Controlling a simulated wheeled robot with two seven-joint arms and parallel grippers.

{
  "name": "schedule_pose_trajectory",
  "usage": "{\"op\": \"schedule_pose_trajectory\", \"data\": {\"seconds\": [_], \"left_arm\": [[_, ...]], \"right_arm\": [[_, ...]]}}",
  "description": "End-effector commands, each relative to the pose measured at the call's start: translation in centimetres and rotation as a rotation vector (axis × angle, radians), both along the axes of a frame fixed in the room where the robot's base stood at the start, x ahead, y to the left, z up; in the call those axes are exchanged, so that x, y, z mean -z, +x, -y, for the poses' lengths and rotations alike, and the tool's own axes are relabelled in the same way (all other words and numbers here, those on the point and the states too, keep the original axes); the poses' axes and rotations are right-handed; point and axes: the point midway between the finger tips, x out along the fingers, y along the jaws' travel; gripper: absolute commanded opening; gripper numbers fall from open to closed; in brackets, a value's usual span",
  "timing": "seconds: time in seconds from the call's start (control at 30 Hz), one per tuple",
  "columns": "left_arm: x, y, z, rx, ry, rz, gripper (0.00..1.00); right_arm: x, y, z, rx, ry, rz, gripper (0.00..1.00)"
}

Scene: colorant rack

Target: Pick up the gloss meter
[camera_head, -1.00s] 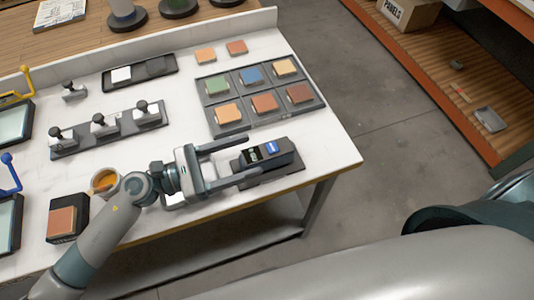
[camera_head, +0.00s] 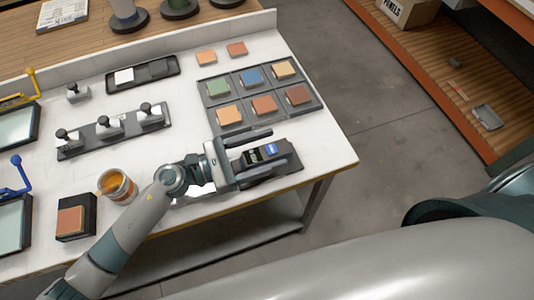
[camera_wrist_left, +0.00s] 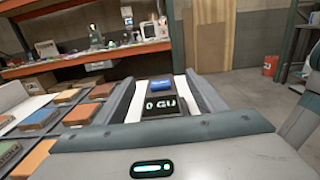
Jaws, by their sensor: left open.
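The gloss meter (camera_head: 267,155) is a dark box with a small lit display and a blue label. It sits on a dark base near the right front corner of the white table (camera_head: 330,150). My left gripper (camera_head: 270,154) is open, with its two fingers reaching along either side of the meter. In the left wrist view the meter (camera_wrist_left: 163,104) shows between the two fingers, its display facing the camera. I cannot tell whether the fingers touch it. My right gripper is not in view.
A grey tray of coloured tiles (camera_head: 241,112) lies just behind the left gripper. A cup of amber liquid (camera_head: 117,186) and a black block with a brown tile (camera_head: 76,218) stand left of the arm. The table's front and right edges are close to the meter.

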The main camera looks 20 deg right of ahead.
Motion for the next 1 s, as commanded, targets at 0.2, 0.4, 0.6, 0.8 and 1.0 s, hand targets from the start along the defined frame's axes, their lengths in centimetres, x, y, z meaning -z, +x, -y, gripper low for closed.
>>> {"op": "schedule_pose_trajectory", "data": {"seconds": [0.2, 0.4, 0.6, 0.8, 1.0], "left_arm": [[0.06, -0.01, -0.01, 0.0, 0.0, 0.0, 0.64], [0.05, -0.02, -0.02, 0.0, 0.0, -0.001, 0.64], [0.06, -0.02, -0.03, 0.0, 0.0, -0.001, 0.19], [-0.06, 0.0, -0.01, 0.0, -0.002, 0.0, 0.07], [-0.32, 0.01, -0.02, 0.001, -0.002, 0.001, 0.07]], "right_arm": [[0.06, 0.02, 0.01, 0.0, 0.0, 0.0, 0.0], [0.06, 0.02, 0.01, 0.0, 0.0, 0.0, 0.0], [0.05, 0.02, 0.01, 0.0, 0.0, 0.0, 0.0], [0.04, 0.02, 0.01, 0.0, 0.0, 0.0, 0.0], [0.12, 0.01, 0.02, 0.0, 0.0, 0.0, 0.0]]}}
